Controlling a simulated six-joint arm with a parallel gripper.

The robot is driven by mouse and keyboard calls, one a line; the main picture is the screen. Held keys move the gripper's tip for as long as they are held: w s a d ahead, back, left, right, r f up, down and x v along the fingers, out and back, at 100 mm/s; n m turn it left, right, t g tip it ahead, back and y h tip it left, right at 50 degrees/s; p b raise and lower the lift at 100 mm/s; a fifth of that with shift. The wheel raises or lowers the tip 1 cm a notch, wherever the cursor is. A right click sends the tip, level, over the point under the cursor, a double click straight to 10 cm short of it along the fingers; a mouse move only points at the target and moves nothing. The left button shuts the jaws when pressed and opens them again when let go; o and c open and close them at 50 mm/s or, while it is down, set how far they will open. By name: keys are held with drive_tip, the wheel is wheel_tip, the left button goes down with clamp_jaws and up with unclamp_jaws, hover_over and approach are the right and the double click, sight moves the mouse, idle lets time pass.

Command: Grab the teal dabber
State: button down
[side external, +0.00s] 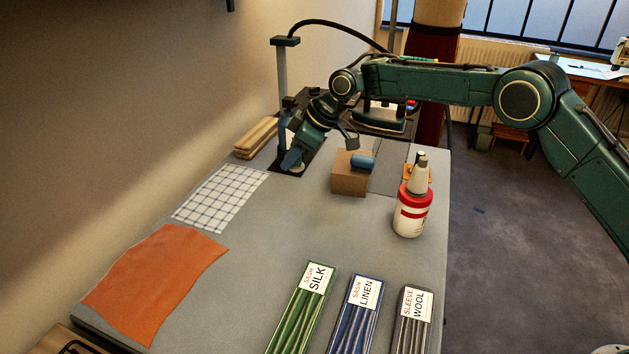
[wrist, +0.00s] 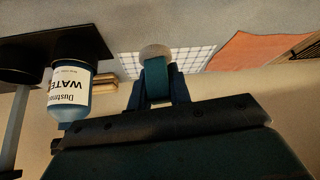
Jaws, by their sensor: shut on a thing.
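The teal dabber (wrist: 155,77) has a pale round pad at one end and shows in the middle of the wrist view. My gripper (wrist: 157,95) is shut on it, with a dark finger on either side and the pad end sticking out past the fingertips. In the side external view my gripper (side external: 292,160) is low near the table's back left, over or beside a dark mat (side external: 313,158). There I cannot clearly tell the dabber from the fingers, nor whether it touches the table.
A water bottle (wrist: 72,97) stands close beside my gripper. Nearby are a checked cloth (side external: 222,197), wooden pieces (side external: 256,138), a brown block (side external: 349,182) with a blue roll on it, and a red-white bottle (side external: 411,212). An orange cloth (side external: 155,280) and fabric samples lie in front.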

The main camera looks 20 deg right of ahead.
wheel_tip(320, 180, up, 10)
drive_tip(key=shift+r, duration=0.1)
idle(0.4)
idle(0.6)
